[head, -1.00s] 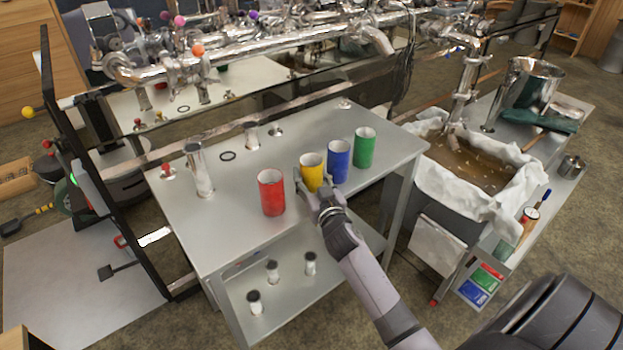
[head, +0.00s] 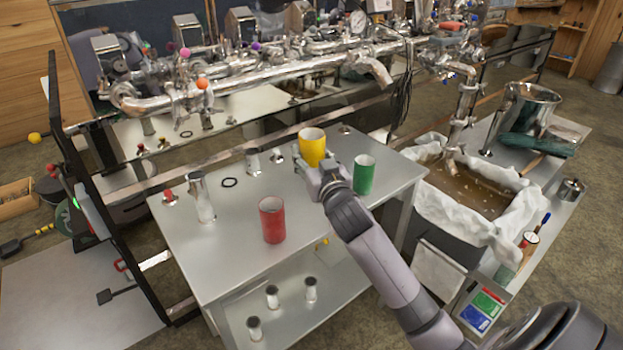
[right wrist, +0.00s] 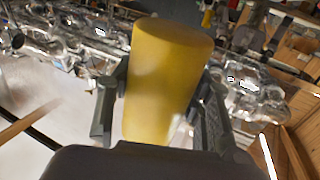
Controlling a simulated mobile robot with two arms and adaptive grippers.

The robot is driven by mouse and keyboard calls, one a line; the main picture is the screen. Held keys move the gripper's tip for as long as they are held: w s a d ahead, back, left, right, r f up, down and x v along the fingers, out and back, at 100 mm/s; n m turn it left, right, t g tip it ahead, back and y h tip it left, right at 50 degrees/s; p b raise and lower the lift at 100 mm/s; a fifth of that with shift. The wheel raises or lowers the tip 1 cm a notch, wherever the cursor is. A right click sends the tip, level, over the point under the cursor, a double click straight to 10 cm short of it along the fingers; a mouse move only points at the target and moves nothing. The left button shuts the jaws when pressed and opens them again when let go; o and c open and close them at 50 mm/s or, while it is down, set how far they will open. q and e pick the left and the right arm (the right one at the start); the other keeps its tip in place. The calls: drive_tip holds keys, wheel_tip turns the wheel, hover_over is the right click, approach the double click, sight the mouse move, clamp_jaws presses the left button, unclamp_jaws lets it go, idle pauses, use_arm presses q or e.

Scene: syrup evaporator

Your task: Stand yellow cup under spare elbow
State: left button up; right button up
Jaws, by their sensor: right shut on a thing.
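The yellow cup (head: 312,149) is upright in my right gripper (head: 321,172), above the steel table (head: 240,228). In the right wrist view the yellow cup (right wrist: 165,85) sits between the two fingers (right wrist: 160,112). A polished pipe elbow (head: 377,72) bends down at the right end of the front pipe, behind and right of the cup. I cannot tell whether it is the spare elbow. The cup is apart from it. My left gripper is out of view.
A red cup (head: 272,220) and a green cup (head: 363,174) stand on the table. The blue cup is hidden, probably behind my right arm. A steel flask (head: 202,200), a dark ring (head: 230,183) and small fittings stand farther back. A cloth-lined basin (head: 467,188) is right.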

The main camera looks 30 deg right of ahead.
sight(308, 133)
wheel_tip(308, 133, up, 5)
drive_tip(key=shift+f, duration=0.15)
drive_tip(key=s+a+f+n+y, duration=0.2)
drive_tip(key=s+a+f, duration=0.3)
drive_tip(key=s+a, duration=0.35)
drive_tip(key=s+a+f+n+y, duration=0.1)
drive_tip(key=s+a+f+y, duration=0.2)
drive_tip(key=s+a+f, duration=0.5)
drive_tip(key=s+a, duration=0.2)
drive_tip(key=s, duration=0.5)
drive_tip(key=shift+s+a+f+t, duration=0.15)
drive_tip(key=shift+s+t, duration=0.1)
drive_tip(key=shift+t, duration=0.05)
